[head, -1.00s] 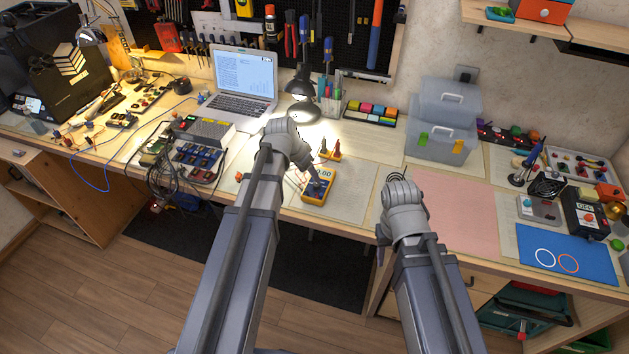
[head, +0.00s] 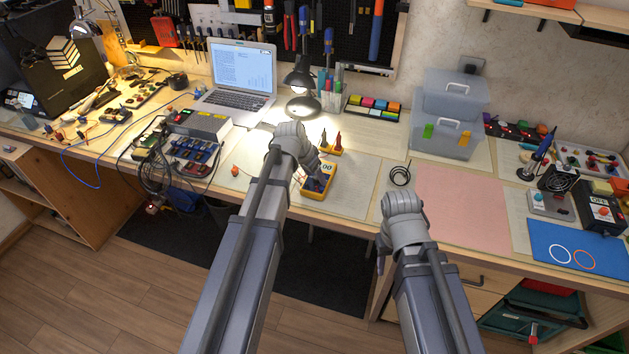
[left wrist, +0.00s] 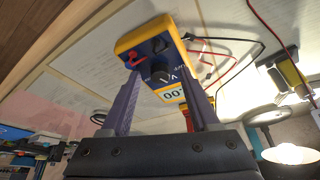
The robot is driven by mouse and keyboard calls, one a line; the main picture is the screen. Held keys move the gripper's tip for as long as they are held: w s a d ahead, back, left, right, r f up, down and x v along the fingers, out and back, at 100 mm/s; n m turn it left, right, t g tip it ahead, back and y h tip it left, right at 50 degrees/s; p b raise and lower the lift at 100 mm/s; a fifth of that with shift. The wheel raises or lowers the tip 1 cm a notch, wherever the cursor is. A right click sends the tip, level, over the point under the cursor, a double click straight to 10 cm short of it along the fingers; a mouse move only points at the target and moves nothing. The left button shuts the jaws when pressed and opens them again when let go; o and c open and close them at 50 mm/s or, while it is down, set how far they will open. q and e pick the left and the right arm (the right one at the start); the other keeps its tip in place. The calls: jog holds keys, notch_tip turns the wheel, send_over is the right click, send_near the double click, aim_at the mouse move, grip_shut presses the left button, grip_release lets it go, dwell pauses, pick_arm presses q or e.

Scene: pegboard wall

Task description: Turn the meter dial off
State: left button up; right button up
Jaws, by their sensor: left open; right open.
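The yellow and dark blue meter (head: 319,190) lies on a light mat at the middle of the bench. It also shows in the left wrist view (left wrist: 128,42), with a black round dial (left wrist: 161,74) and a display (left wrist: 174,95) reading zeros. My left gripper (head: 310,162) is over the meter and partly hides its display end. In the left wrist view its two fingers (left wrist: 160,78) are open, one on each side of the dial, with nothing held. I cannot tell whether they touch the meter. My right gripper (head: 381,255) hangs by the bench's front edge, open and empty.
Red and black probes (head: 331,142) stand behind the meter, with loose leads nearby. A desk lamp (head: 303,95) and laptop (head: 240,75) are further back. A cable coil (head: 400,175) lies to the right. The pink mat (head: 462,210) is clear.

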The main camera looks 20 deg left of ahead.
pick_arm(q)
grip_shut()
dwell(0.5)
